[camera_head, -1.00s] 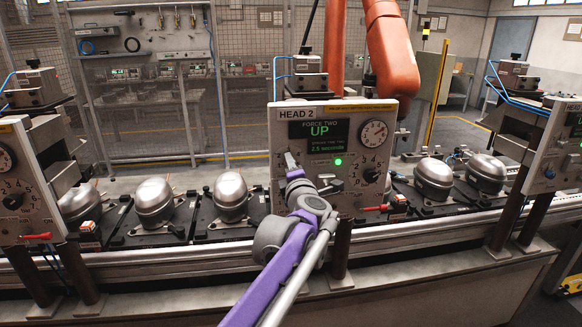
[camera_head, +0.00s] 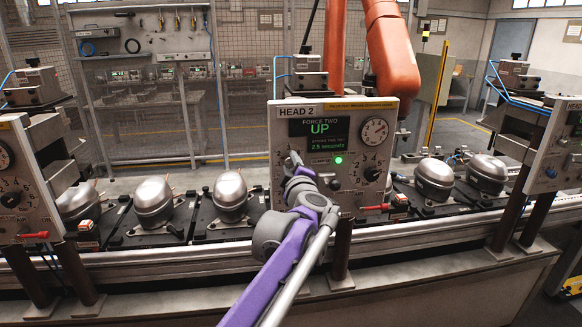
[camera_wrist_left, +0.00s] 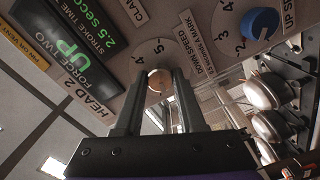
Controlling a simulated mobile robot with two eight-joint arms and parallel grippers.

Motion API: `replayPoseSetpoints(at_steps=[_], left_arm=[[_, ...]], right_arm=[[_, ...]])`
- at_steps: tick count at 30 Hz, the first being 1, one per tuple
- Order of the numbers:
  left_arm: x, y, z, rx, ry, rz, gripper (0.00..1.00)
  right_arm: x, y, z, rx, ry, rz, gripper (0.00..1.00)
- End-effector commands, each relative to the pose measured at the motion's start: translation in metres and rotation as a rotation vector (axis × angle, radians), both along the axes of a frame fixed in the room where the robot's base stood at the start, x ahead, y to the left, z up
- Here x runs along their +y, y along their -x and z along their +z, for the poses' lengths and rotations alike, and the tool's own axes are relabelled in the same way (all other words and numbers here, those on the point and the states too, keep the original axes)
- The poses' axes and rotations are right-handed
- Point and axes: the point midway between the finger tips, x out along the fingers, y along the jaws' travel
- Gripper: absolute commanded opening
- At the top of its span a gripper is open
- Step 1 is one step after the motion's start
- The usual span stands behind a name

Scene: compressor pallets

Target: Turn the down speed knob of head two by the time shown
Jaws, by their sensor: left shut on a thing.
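The head 2 panel (camera_head: 352,112) stands in the middle of the head view, its screen (camera_head: 319,137) reading "FORCE TWO UP" and a stroke time of 2.5 seconds. My left gripper (camera_head: 294,160) is against the panel's left side and hides the down speed knob in that view. The knob's exact setting is not readable. My right gripper is not in view.
A blue up speed knob (camera_wrist_left: 260,23) is beside the dial in the wrist view. The panel carries a pressure gauge (camera_head: 374,131), a green lamp (camera_head: 338,160) and a red-handled lever (camera_head: 377,208). Compressors (camera_head: 231,190) stand along the line on both sides. An orange robot arm (camera_head: 391,60) is behind.

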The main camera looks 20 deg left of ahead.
Motion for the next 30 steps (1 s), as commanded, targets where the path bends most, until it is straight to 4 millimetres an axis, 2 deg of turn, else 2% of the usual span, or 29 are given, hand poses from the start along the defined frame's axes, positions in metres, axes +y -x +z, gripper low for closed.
replayPoseSetpoints(at_steps=[13,30], left_arm=[[-0.0001,0.0,-0.0007,0.162,-0.24,-0.001,0.0],[-0.0001,0.0,-0.0005,0.203,-0.3,-0.001,0.0]], right_arm=[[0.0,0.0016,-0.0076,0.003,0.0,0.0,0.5],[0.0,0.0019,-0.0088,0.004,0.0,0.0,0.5]])
